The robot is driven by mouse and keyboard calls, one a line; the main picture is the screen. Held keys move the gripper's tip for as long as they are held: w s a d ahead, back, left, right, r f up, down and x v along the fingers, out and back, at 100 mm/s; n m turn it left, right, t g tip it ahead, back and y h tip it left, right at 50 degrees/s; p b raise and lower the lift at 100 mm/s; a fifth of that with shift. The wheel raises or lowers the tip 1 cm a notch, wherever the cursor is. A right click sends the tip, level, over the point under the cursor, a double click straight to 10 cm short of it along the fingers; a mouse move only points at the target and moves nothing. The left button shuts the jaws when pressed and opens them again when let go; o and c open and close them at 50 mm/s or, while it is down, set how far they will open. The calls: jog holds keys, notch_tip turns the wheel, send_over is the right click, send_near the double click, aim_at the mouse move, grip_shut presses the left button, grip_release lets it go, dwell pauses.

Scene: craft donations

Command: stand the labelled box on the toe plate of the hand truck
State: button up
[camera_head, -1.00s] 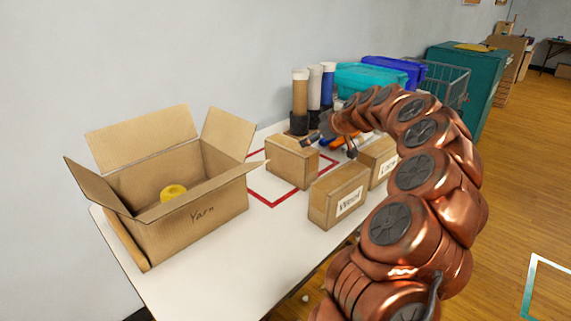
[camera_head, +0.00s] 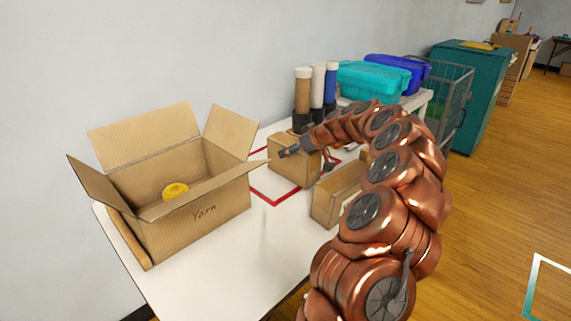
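A plain-looking cardboard box (camera_head: 287,173) stands on the table inside a red taped outline; no label shows on its visible faces. The third small box is hidden behind my arm. No hand truck or toe plate is in view.
Tubes (camera_head: 302,90), teal (camera_head: 372,82) and blue bins (camera_head: 400,70) stand behind. A wire cart (camera_head: 458,98) and green cabinet (camera_head: 480,75) are at right. The front of the white table (camera_head: 240,270) is clear.

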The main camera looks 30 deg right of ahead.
jog(key=shift+w+a+f, duration=0.25)
jog(key=shift+w+f, duration=0.05)
jog(key=shift+w, duration=0.5)
jog(key=shift+r, duration=0.15)
jog(key=c, duration=1.4)
